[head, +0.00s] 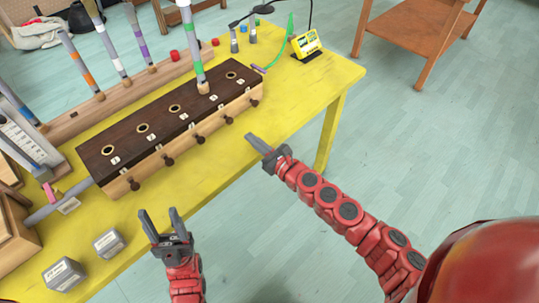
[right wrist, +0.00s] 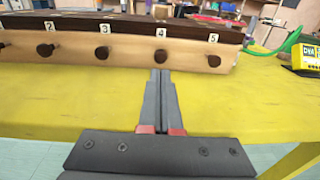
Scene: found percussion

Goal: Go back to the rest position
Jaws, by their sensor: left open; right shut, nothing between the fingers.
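My left gripper (head: 163,226) is open and empty in the head view, in front of the wooden block with numbered holes (head: 172,130). One striped tube (head: 193,45) stands upright in a hole of the block.
More striped tubes (head: 107,40) stand in a wooden rack behind the block. Two grey cubes, one at the front left (head: 64,274), sit on the table. A yellow device (head: 306,43) and green cable (head: 284,50) lie at the far right corner. Open floor (head: 440,130) is to the right.

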